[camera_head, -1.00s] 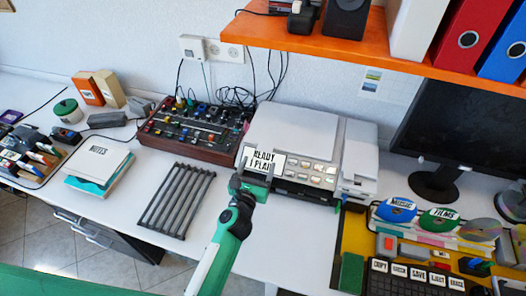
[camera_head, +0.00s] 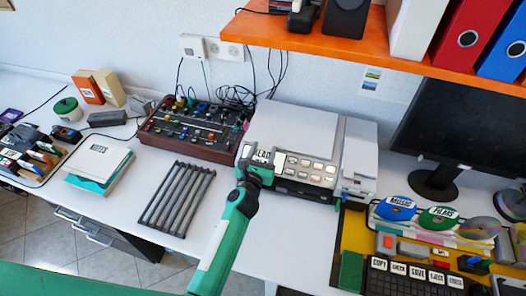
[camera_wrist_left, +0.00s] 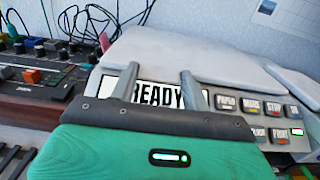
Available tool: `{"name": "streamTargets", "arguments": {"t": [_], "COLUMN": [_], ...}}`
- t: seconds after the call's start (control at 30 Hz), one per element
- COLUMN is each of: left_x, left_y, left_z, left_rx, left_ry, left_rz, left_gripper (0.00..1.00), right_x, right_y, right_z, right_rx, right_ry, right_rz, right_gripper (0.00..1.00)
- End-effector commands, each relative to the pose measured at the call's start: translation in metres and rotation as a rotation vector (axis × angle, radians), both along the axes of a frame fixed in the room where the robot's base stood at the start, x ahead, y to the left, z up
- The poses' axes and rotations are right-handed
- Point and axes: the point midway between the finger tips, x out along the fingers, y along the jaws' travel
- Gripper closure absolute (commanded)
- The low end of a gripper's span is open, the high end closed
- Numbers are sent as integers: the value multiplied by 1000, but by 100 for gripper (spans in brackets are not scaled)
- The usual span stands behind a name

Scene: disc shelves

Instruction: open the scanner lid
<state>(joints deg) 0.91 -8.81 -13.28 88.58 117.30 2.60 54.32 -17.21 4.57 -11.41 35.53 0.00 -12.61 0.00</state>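The scanner (camera_head: 284,185) stands against the wall in the middle of the head view. Its pale grey lid (camera_head: 305,128) looks shut; it also shows across the top of the left wrist view (camera_wrist_left: 195,50). My left gripper (camera_head: 258,165) is in front of the display, close to the lid's front edge, and partly covers the display. In the left wrist view its two fingers (camera_wrist_left: 159,74) are apart with nothing between them. I cannot tell whether they touch the scanner. My right gripper is not in view.
A mixer board (camera_head: 195,130) with cables stands left of the scanner, with a dark rack (camera_head: 177,200) in front of it. A grey device (camera_head: 360,160) adjoins the scanner's right. An orange shelf (camera_head: 330,45) hangs above. The desk front (camera_head: 300,235) is clear.

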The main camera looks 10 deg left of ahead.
Motion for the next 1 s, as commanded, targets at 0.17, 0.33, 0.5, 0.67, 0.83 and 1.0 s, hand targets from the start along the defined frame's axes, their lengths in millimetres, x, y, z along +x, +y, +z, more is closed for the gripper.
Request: {"name": "streamTargets", "arguments": {"t": [0.17,0.33,0.5,0.67,0.83,1.0], "left_x": [0,0,1,4,11,20], "left_y": [0,0,-1,-1,-3,-4], "left_z": [0,8,21,46,76,103], "left_rx": [0,0,-1,0,-1,-1], "left_ry": [0,-1,-3,-6,-7,-7], "left_rz": [-1,-1,-1,-2,-2,-2], "left_gripper": [94,94,94,94,94,94], "right_x": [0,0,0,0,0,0], "right_y": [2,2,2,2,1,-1], "right_z": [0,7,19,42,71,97], "right_rx": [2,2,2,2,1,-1], "right_ry": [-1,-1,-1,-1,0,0], "right_rz": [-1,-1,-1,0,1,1], "right_gripper": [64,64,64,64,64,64]}}
